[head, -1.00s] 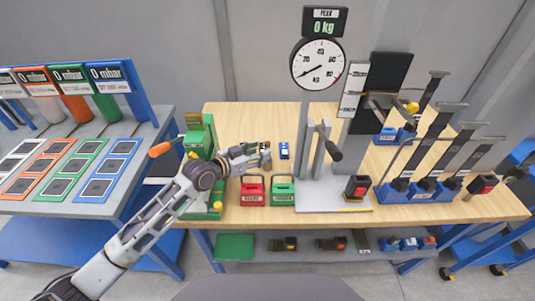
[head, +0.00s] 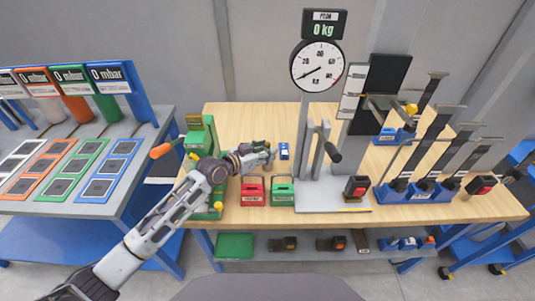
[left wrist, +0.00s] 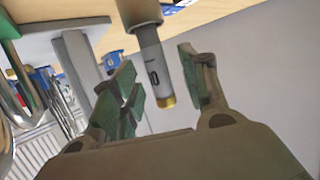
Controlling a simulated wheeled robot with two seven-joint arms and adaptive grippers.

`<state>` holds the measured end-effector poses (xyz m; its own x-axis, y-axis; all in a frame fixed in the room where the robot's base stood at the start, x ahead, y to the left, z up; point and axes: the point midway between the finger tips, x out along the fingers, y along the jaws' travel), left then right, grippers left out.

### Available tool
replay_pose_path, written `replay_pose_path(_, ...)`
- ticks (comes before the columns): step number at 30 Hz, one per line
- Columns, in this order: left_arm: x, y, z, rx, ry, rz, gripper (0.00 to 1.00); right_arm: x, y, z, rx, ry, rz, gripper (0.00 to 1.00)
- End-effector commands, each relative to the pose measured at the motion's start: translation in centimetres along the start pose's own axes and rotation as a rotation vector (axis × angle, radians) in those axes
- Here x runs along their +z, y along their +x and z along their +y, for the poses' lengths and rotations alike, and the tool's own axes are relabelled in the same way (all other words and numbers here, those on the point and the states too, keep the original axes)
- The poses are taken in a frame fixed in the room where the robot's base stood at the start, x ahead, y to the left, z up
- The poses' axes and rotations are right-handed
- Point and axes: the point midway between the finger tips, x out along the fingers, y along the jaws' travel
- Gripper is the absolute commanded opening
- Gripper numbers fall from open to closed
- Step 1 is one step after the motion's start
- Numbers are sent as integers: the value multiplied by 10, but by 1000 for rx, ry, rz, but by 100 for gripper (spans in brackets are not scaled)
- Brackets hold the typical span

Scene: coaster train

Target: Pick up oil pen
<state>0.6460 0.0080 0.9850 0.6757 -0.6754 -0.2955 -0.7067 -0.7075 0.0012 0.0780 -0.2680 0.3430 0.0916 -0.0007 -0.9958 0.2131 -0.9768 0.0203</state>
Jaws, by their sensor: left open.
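A slim grey cylinder with dark lettering and a gold end, apparently the oil pen (left wrist: 154,65), shows in the left wrist view. Its wider brown-grey part runs toward the wooden tabletop at the top of that view. My left gripper (left wrist: 162,88) is open, with one green-padded finger on each side of the cylinder. I cannot tell whether a finger touches it. In the head view my left gripper (head: 263,150) is above the table, left of a small blue-and-white item (head: 284,151). The pen is not clear there. My right gripper is out of view.
A red box (head: 252,191) and a green box (head: 283,192) stand in front of the gripper. A green press (head: 200,140) is on the left, and a gauge stand (head: 310,150) on the right. The back of the wooden tabletop (head: 250,115) is clear.

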Motion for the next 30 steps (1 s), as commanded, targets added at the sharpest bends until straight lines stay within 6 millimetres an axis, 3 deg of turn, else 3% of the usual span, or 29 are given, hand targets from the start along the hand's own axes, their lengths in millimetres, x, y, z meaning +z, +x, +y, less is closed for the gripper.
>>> replay_pose_path(7,0,14,0,0,1,0,44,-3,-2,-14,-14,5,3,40)
replay_pose_path(21,0,14,0,0,1,0,44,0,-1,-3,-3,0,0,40)
replay_pose_path(30,0,14,0,0,1,-1,8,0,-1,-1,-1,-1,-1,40)
